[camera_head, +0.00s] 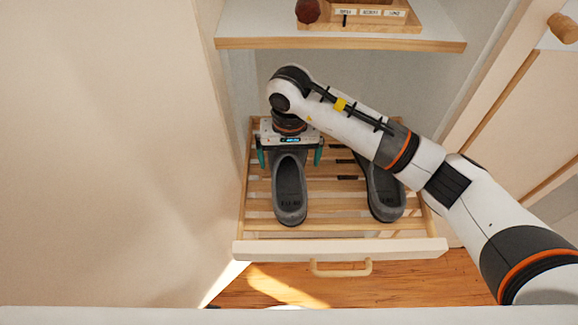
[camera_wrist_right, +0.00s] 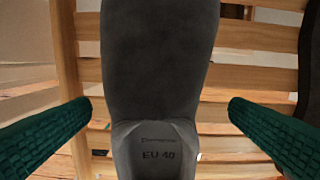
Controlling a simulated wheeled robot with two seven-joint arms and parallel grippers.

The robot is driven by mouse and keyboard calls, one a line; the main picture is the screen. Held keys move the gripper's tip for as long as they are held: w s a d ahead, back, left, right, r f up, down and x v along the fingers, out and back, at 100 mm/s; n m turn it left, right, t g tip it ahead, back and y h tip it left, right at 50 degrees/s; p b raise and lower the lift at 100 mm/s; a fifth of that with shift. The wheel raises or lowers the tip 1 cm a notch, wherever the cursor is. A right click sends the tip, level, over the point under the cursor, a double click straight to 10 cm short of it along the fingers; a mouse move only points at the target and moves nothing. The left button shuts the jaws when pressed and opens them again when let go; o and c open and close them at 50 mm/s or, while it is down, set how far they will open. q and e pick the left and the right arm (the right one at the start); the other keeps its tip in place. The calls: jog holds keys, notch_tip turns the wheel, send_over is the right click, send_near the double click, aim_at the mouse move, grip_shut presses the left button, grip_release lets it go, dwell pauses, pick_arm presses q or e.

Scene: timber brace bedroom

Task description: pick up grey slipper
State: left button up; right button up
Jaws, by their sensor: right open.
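Two grey slippers lie on a slatted wooden drawer in the head view, the left slipper (camera_head: 290,195) and the right slipper (camera_head: 384,195). My right gripper (camera_head: 290,158) is open over the far end of the left slipper, with one teal finger on each side of it. In the right wrist view the left slipper (camera_wrist_right: 158,70) runs between the two open fingers (camera_wrist_right: 158,125), apart from both. Its insole shows "EU 40". The right slipper's far end is hidden behind my right arm. My left gripper is not in view.
The pulled-out drawer (camera_head: 340,249) has a front handle (camera_head: 340,268). A shelf (camera_head: 340,44) above holds a wooden tray (camera_head: 360,25) with labels. A pale panel stands at the left, and a cabinet door (camera_head: 525,100) at the right. Wooden floor shows below the drawer.

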jog(key=f, duration=0.4)
jog(key=shift+w+a, duration=0.1)
jog(key=shift+w, duration=0.15)
jog(key=c, duration=1)
